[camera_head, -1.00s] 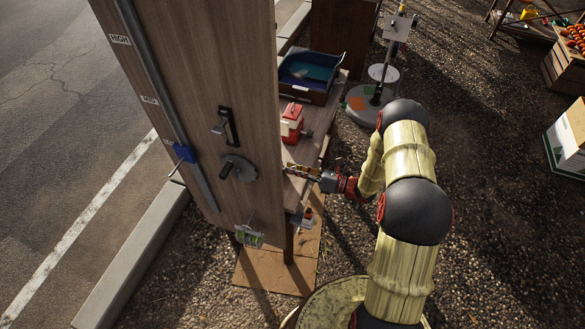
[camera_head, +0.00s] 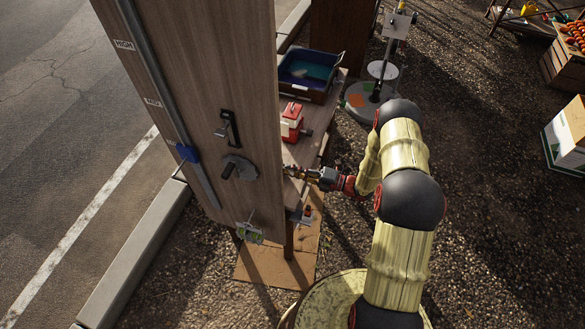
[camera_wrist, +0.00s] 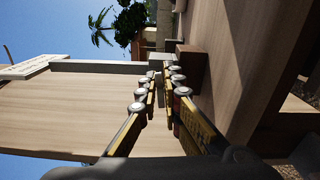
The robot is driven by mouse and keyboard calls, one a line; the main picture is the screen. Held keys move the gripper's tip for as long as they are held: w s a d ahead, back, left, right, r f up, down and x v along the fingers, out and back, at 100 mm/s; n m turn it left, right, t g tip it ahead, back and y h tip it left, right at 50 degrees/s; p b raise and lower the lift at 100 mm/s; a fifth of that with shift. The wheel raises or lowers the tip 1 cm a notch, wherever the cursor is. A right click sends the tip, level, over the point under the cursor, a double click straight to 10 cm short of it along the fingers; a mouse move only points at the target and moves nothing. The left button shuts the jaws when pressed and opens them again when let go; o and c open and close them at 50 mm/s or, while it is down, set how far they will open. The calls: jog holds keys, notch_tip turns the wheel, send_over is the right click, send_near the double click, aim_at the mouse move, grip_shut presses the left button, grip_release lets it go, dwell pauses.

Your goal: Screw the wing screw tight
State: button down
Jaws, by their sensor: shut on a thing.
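My gripper (camera_head: 297,171) is at the right edge of the tall wooden panel (camera_head: 220,70), low over the workbench. Its yellow fingers reach left, and the panel partly hides their tips. In the wrist view my gripper (camera_wrist: 163,80) has its two fingers drawn close together, shut on a small part at the tips. That part, the wing screw, is almost wholly hidden between the fingertips, so its wings and angle cannot be made out. A pale grey block (camera_wrist: 160,57) and a brown block (camera_wrist: 190,66) show just beyond the tips.
On the bench stand a red and white box (camera_head: 291,122) and a blue tray (camera_head: 307,73). Gravel to the right is open, with a white carton (camera_head: 568,135) farther off.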

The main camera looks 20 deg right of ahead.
jog(key=shift+m, duration=0.6)
jog(key=c, duration=2)
grip_release()
jog(key=shift+d, duration=0.15)
jog(key=v, duration=1.2)
jog(key=shift+w, duration=0.1)
